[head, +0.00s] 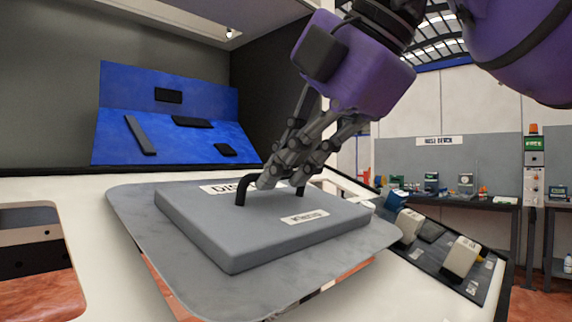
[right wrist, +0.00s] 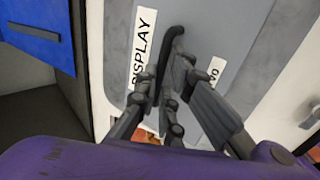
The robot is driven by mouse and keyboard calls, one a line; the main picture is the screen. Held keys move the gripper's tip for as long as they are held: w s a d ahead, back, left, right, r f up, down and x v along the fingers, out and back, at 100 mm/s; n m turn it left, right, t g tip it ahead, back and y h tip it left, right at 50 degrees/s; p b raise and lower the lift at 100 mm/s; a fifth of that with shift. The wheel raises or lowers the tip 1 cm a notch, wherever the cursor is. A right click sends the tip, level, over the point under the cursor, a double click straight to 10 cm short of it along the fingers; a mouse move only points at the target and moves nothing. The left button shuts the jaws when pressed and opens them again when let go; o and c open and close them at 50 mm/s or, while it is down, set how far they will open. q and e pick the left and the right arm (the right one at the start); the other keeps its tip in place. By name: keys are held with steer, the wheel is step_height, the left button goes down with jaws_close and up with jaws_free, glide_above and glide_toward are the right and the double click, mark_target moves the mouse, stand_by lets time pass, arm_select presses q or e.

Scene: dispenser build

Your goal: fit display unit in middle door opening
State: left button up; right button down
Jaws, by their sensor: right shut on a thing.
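The display unit (head: 270,235) is a grey plate with rounded corners and a raised grey block bearing a black handle (head: 245,190) and a small white label. My right gripper (head: 275,178) is shut on the black handle from above. The handle also shows between the fingers in the right wrist view (right wrist: 168,60). The plate lies tilted over the white door panel (head: 95,280) and hides most of the middle opening. Reddish floor shows past its lower edges. I cannot tell whether the plate touches the panel. A "DISPLAY" label (right wrist: 142,60) shows beside the handle. My left gripper is out of view.
Left of the unit, another opening (head: 35,250) is cut in the white panel. A blue board (head: 175,135) with dark parts stands behind. To the right, a dark tray (head: 435,255) holds small light-coloured parts. Workbenches (head: 450,200) stand farther back.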

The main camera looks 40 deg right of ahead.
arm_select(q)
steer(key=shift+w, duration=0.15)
arm_select(e)
steer(key=shift+r, duration=0.15)
steer(key=shift+w+r, duration=0.1)
steer(key=shift+w, duration=0.1)
stand_by(0.3)
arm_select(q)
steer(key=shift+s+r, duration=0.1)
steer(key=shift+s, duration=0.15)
arm_select(e)
steer(key=shift+w+r, duration=0.1)
steer(key=shift+w, duration=0.1)
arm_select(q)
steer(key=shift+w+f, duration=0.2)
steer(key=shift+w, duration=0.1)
arm_select(e)
steer(key=shift+f, duration=0.25)
stand_by(0.4)
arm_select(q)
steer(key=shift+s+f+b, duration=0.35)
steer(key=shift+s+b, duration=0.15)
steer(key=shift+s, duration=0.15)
arm_select(e)
steer(key=shift+s+f, duration=0.15)
steer(key=shift+f, duration=0.1)
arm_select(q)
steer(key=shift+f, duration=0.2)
arm_select(e)
steer(key=shift+f, duration=0.1)
